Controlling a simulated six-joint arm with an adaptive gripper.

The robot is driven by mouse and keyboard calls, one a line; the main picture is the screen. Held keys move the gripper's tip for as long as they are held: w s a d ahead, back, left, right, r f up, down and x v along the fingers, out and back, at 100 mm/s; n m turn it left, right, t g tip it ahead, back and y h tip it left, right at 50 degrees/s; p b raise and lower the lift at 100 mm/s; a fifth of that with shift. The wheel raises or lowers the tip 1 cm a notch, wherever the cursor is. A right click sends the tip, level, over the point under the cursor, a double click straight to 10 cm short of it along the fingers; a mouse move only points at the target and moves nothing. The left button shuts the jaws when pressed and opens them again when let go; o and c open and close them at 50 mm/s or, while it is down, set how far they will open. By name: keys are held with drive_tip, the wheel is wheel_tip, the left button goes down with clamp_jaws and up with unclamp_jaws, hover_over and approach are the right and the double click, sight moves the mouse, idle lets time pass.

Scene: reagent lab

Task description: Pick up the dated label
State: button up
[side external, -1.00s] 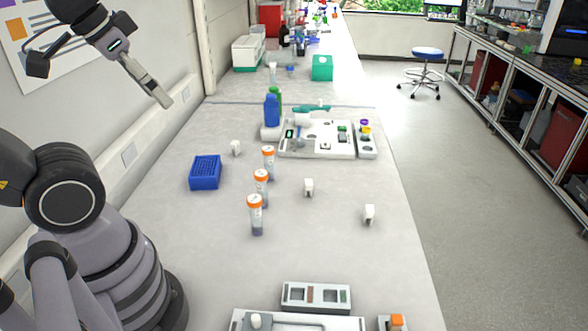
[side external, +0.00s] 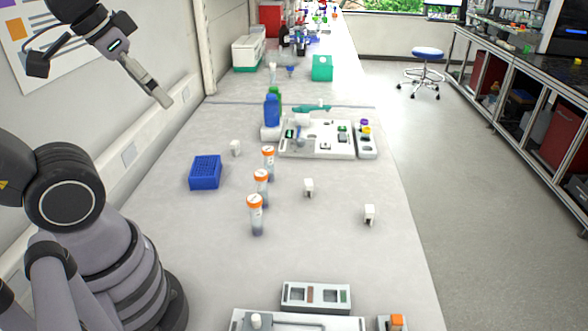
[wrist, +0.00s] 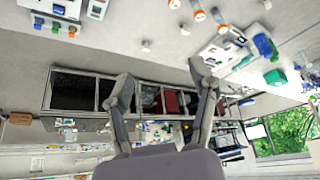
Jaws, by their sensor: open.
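Three small white pieces stand on the bench: one near the blue rack (side external: 236,148), one in the middle (side external: 308,187) and one near the right edge (side external: 369,214). They are too small for me to read a date, so I cannot tell which is the dated label. Two white pieces also show near the top of the wrist view, one at the left (wrist: 146,45) and one further right (wrist: 185,30). My gripper (side external: 164,99) is raised at the upper left, beside the wall and far from them. In the wrist view its fingers (wrist: 163,84) are spread with nothing between them.
Three orange-capped tubes (side external: 256,215) stand in a row mid-bench. A blue rack (side external: 205,172) lies to their left. Behind are a white tray station (side external: 318,139) and a blue bottle (side external: 271,111). Grey-white holders (side external: 316,297) lie in front. Bench surface between these is clear.

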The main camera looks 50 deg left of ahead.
drive_tip(key=shift+o, duration=0.2)
drive_tip(key=m+g, duration=0.6)
drive_tip(key=m, duration=0.1)
hover_over(309, 182)
wheel_tip(309, 182, down, 26)
drive_tip(key=f, duration=0.7)
drive_tip(key=shift+w+f, duration=0.25)
wheel_tip(309, 182, down, 6)
drive_tip(key=shift+s+a+f, duration=0.1)
drive_tip(key=shift+s+f, duration=0.05)
drive_tip(key=shift+f, duration=0.05)
